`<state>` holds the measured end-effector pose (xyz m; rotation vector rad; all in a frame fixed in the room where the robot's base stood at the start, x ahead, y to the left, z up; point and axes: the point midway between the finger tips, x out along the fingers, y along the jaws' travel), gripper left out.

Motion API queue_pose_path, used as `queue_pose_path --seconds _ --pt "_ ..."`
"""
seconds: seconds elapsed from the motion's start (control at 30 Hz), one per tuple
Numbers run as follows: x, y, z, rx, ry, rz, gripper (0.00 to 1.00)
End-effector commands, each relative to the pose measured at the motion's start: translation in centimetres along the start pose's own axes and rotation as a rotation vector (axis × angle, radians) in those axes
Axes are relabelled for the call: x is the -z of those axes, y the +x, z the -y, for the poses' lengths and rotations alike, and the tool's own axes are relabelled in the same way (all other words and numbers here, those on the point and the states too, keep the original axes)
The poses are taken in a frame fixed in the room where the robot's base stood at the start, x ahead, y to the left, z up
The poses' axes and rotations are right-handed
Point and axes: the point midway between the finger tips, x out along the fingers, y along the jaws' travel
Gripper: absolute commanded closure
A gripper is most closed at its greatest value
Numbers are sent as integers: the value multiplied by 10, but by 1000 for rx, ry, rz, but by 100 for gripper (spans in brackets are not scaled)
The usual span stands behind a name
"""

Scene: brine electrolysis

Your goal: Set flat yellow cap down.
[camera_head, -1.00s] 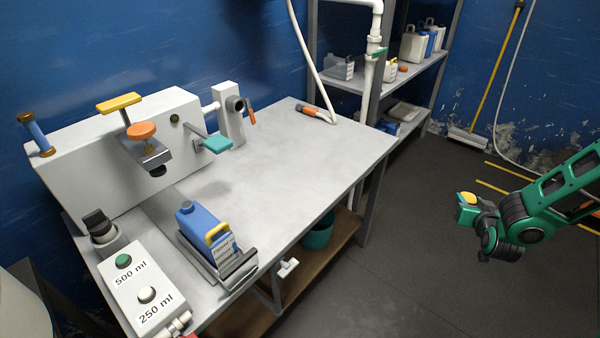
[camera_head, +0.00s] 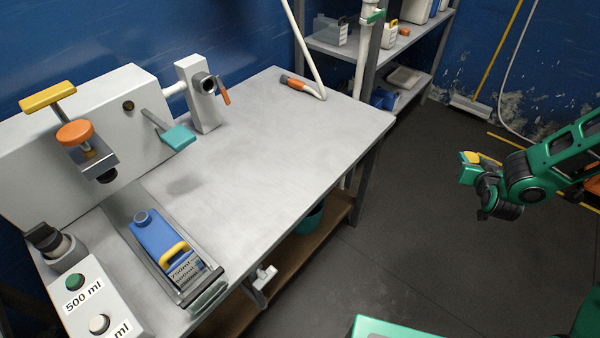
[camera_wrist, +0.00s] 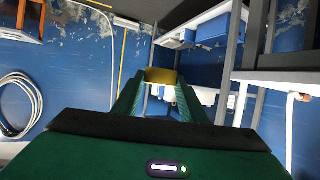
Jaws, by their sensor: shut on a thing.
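My gripper (camera_head: 468,168) is at the right of the head view, held out over the floor and apart from the table. It is shut on the flat yellow cap (camera_head: 473,157). In the wrist view the cap (camera_wrist: 161,76) sits between the tips of my two green fingers. The grey worktable (camera_head: 262,160) stands to the left of my gripper, with a wide bare top. A blue jug (camera_head: 160,235) with a yellow handle stands in a tray at the table's front left; its top faces up.
A white machine (camera_head: 85,115) with an orange knob (camera_head: 76,133) and a teal lever (camera_head: 179,137) fills the table's back left. A hose with an orange end (camera_head: 293,82) lies at the far edge. Shelves (camera_head: 415,85) stand behind the table. The table's middle and right are clear.

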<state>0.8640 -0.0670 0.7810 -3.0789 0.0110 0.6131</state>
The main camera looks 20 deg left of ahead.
Motion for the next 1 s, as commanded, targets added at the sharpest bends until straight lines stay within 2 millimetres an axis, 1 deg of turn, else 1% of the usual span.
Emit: queue_pose_path --seconds 0.13,0.17,0.27,0.37,0.4,0.47,0.5,0.57,0.6,0.67,0.8,0.87,0.9,0.97,1.0 --pt "1 0 16 22 -10 -1 83" --pt "1 0 23 31 -13 -1 83" --pt "3 -1 52 72 -31 -2 83" --pt "4 -4 91 126 -54 -2 83" --pt "4 -6 107 147 -64 -2 83" --pt "4 -10 132 179 -78 -2 83" --pt "5 -14 148 201 -86 -2 83" --pt "5 -19 172 232 -99 -4 83" --pt "5 -23 187 252 -108 -4 83" --pt "5 -30 210 281 -121 -3 83" --pt "4 -50 263 348 -148 -5 83" --pt "4 -60 285 376 -160 -5 83" --pt "3 -67 300 395 -167 -6 83" --pt "2 -78 321 421 -179 -5 83" --pt "1 -86 335 439 -188 -6 83"
